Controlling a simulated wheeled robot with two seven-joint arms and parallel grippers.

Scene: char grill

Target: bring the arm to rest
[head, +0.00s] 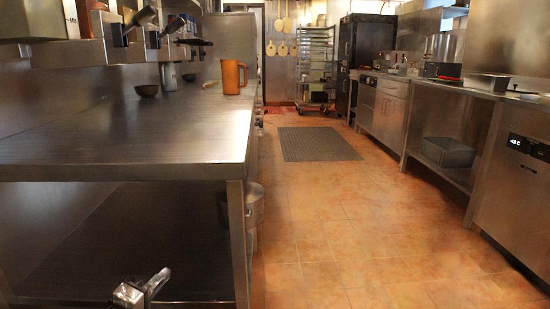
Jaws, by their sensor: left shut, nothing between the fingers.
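My left gripper (142,289) shows at the bottom edge of the head view, left of the middle. It is shut and empty. It is low, in front of the steel table (130,140) and below the level of its top, over the dark lower shelf in the picture. It appears apart from the table's front edge and leg. Most of my left arm is out of the frame. My right gripper is not in view.
An orange pitcher (231,77) and a dark bowl (147,90) stand towards the table's far end; its near part is bare. A metal pot (254,205) sits beneath it. Counters line the right. The tiled aisle between is clear, with a dark mat (318,144).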

